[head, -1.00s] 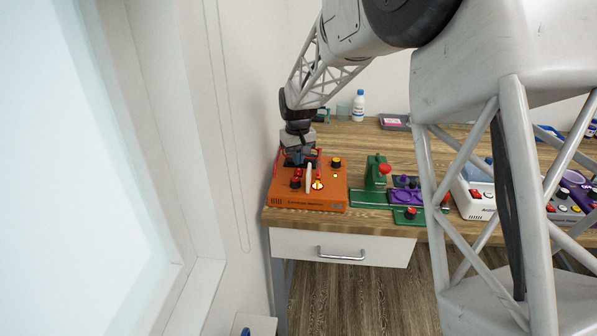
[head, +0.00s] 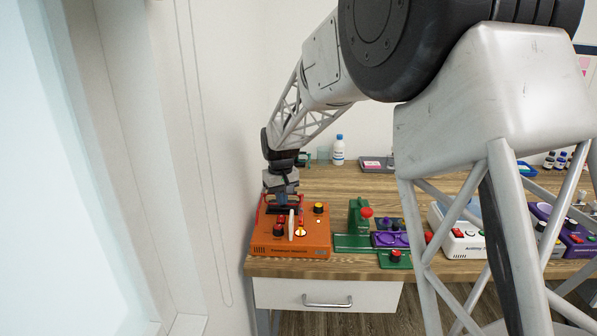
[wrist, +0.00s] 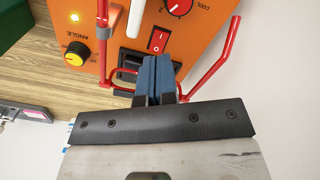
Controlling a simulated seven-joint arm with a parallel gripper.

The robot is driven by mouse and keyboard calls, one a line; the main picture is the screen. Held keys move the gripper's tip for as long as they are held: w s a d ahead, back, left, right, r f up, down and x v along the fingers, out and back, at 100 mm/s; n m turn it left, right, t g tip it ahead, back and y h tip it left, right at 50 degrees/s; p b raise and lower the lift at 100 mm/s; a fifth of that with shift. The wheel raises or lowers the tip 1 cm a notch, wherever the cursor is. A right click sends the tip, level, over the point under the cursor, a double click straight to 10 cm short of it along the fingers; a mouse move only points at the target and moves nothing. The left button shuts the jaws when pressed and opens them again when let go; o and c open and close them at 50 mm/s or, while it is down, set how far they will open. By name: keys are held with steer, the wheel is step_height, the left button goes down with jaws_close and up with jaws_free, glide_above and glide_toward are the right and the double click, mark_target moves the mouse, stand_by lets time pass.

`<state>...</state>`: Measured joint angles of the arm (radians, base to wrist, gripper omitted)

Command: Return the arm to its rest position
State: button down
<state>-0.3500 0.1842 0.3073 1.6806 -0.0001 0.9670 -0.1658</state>
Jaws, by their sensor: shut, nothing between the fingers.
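My gripper (head: 282,207) is low over the back left part of an orange box (head: 318,240) with knobs on the table's left end. In the wrist view my gripper's blue-grey fingers (wrist: 159,72) are together with nothing held between them. They point at the box's panel, just short of a red rocker switch (wrist: 158,42) and between bent red rods (wrist: 216,62). I cannot tell whether the fingertips touch the panel.
A green stand (head: 358,218) with a red knob is right of the box. A white device (head: 462,240) and a purple one (head: 572,243) stand further right. A white bottle (head: 338,152) is at the back. A wall is close on the left.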

steer(key=s+d+r+m+t, duration=0.1)
steer(key=s+d+r, duration=0.5)
steer(key=s+d, duration=0.35)
steer(key=s+d+r+m, duration=0.2)
steer(key=s+d+r, duration=0.4)
steer(key=s+d, duration=0.4)
steer(key=s+d+m, duration=0.1)
steer(key=s+d, duration=0.2)
steer(key=s, duration=0.6)
steer(key=s+d+f+m+t, duration=0.1)
steer(key=s+d, duration=0.1)
steer(key=s, duration=0.7)
steer(key=s+d+f+m, duration=0.1)
steer(key=s+d, duration=0.2)
steer(key=s, duration=0.5)
steer(key=shift+s+d+t, duration=0.3)
steer(key=shift+s, duration=0.1)
